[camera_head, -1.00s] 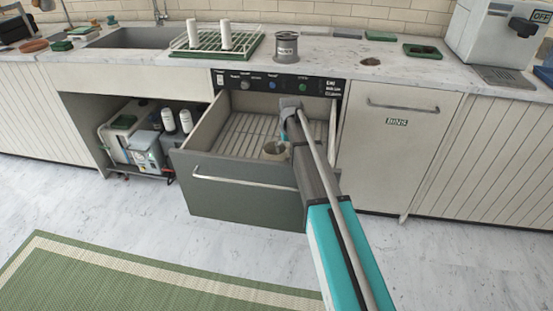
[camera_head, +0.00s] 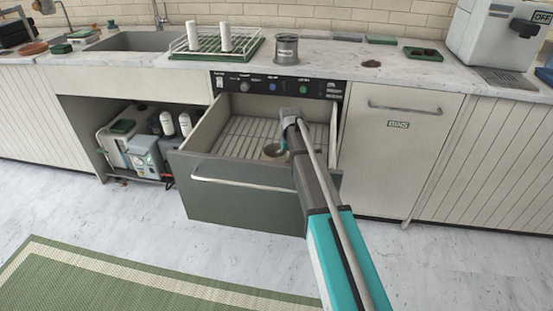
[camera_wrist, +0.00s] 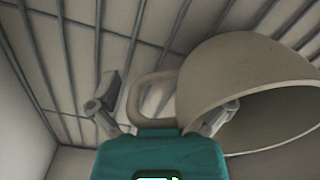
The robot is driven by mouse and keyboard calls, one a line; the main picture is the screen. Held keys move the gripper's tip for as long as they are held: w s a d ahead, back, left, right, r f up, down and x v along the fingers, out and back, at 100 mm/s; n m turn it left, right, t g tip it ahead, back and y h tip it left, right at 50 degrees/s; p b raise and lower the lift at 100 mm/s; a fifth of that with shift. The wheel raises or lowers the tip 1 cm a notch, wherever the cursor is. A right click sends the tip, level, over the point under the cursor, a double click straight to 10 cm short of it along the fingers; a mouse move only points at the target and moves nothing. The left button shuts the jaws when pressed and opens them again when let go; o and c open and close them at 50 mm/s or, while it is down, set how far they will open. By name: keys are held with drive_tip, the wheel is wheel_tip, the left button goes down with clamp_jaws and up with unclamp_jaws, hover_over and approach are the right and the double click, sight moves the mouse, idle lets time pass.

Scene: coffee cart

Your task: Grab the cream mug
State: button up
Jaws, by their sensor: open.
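The cream mug (camera_wrist: 235,85) lies close in front of my gripper in the wrist view, its wide rim towards the right and its handle (camera_wrist: 150,98) towards the left. My gripper (camera_wrist: 165,95) is open, with one finger left of the handle and the other overlapping the lower part of the mug's body. I cannot tell whether either finger touches the mug. In the head view the mug (camera_head: 273,151) is small, inside the open drawer (camera_head: 235,208), partly hidden by my arm and gripper (camera_head: 284,146).
The drawer has a slatted rack floor (camera_head: 245,130) and walls close around my gripper. Above it, the counter holds a dish rack (camera_head: 210,48) with two white cups and a metal tin (camera_head: 286,50). A low compartment with canisters (camera_head: 140,145) opens to the left.

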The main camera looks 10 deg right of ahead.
drive_tip(key=c, duration=1.2)
drive_tip(key=shift+r, duration=0.2)
drive_tip(key=shift+c, duration=0.3)
wheel_tip(320, 180, up, 2)
drive_tip(key=shift+p, duration=1.15)
drive_tip(key=shift+c, duration=0.5)
wheel_tip(320, 180, up, 8)
drive_tip(key=p, duration=0.7)
drive_tip(key=shift+f+p, duration=0.2)
drive_tip(key=shift+p, duration=0.15)
